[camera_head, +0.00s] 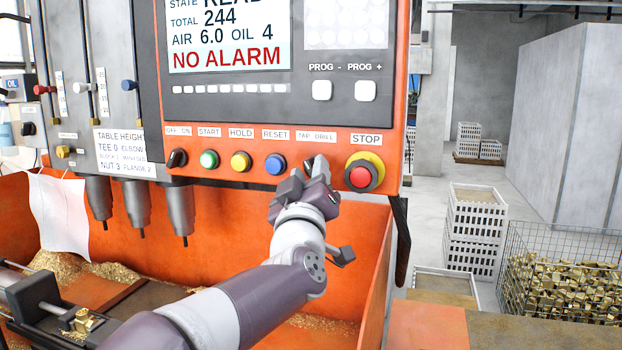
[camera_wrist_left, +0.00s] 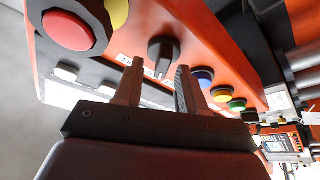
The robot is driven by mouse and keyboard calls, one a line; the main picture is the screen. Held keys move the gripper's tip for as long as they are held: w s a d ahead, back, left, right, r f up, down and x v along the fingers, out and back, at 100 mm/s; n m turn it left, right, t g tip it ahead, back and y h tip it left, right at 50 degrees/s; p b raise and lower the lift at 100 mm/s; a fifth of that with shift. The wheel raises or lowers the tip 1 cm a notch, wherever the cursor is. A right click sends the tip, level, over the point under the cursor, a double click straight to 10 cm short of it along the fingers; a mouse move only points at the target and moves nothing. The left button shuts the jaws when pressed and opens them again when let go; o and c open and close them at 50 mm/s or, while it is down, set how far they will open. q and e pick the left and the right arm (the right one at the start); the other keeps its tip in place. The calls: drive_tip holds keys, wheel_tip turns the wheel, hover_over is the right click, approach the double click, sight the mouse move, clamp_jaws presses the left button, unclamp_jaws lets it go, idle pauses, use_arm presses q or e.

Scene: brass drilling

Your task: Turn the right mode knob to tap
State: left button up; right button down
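The right mode knob is black and sits on the orange panel under the TAP DRILL label (camera_head: 316,135). In the head view my left gripper (camera_head: 308,172) is in front of it and hides most of it. In the left wrist view the knob (camera_wrist_left: 160,54) shows between and beyond the two fingertips, its pointer bar standing roughly upright in the picture. My left gripper (camera_wrist_left: 158,82) is open, with a gap between its fingers. I cannot tell whether either finger touches the knob. My right gripper is in neither view.
The red STOP button (camera_head: 361,177) with its yellow collar is close on the right of the knob. The blue RESET button (camera_head: 275,164) is close on the left, then yellow and green buttons and the OFF ON knob (camera_head: 177,158). An orange chip tray wall (camera_head: 225,215) lies below.

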use_arm(q)
drive_tip(key=b+v, duration=0.5)
drive_tip(key=v, duration=0.8)
drive_tip(key=shift+w, duration=0.1)
drive_tip(key=w+a+f+m+g, duration=0.1)
drive_tip(key=a+f+m+g, duration=0.15)
drive_tip(key=f, duration=0.65)
drive_tip(key=a+f+m+g, duration=0.15)
drive_tip(key=f+g, duration=0.25)
drive_tip(key=f, duration=0.6)
drive_tip(key=w+a+f+m+g, duration=0.15)
drive_tip(key=f+g, duration=0.25)
drive_tip(key=f, duration=0.5)
drive_tip(key=s+a+f+g+y, duration=0.1)
drive_tip(key=s+a+f+g, duration=0.4)
drive_tip(key=s+f, duration=0.4)
drive_tip(key=s+a+f+g+y, duration=0.1)
drive_tip(key=s+a+f+g, duration=0.4)
drive_tip(key=s+f, duration=0.3)
drive_tip(key=shift+s+a+f, duration=0.4)
drive_tip(key=shift+s+a, duration=0.2)
drive_tip(key=shift+a, duration=0.25)
